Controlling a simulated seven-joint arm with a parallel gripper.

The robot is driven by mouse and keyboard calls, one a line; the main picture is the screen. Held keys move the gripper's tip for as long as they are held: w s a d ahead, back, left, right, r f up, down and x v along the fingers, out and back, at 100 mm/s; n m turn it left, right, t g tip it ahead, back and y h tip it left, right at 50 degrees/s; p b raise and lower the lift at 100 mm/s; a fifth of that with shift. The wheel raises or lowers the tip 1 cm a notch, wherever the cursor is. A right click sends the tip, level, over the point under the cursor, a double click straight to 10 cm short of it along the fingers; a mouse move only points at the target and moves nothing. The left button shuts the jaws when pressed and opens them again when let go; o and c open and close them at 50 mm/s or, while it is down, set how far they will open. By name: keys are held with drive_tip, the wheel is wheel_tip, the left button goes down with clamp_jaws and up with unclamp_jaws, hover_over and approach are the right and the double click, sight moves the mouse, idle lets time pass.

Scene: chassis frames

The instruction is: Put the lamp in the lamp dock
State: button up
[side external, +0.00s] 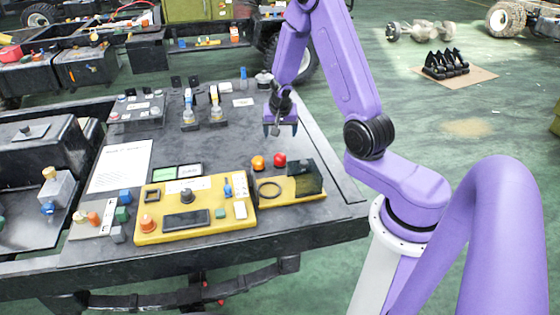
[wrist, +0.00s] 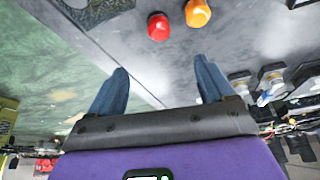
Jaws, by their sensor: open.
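A red domed lamp (side external: 280,159) and an orange one (side external: 258,163) stand side by side on the dark table, behind the yellow panel. In the wrist view the red lamp (wrist: 158,27) and the orange lamp (wrist: 197,13) are at the top, beyond my fingertips. I cannot tell which is the task's lamp. The yellow base with a black ring (side external: 269,190) and a dark box may be the lamp dock, but this is not certain. My gripper (side external: 280,128) is open and empty above the table, behind the lamps; its two blue fingers (wrist: 160,75) are spread apart.
A yellow control panel (side external: 187,220) with knobs and a screen lies at the front. A white sheet (side external: 121,165) lies on the left. Small bottle-like fixtures (side external: 188,106) stand at the back. Bare tabletop (side external: 225,145) lies left of my gripper.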

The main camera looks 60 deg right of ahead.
sight(280, 156)
drive_tip(key=shift+x, duration=8.7)
drive_tip(key=shift+d, duration=0.15)
drive_tip(key=c, duration=1.2)
drive_tip(key=shift+r, duration=0.2)
drive_tip(key=shift+c, duration=0.8)
wheel_tip(280, 156, up, 9)
drive_tip(key=shift+f, duration=0.1)
drive_tip(key=shift+r, duration=0.35)
drive_tip(key=shift+s+r, duration=0.1)
drive_tip(key=shift+s, duration=0.05)
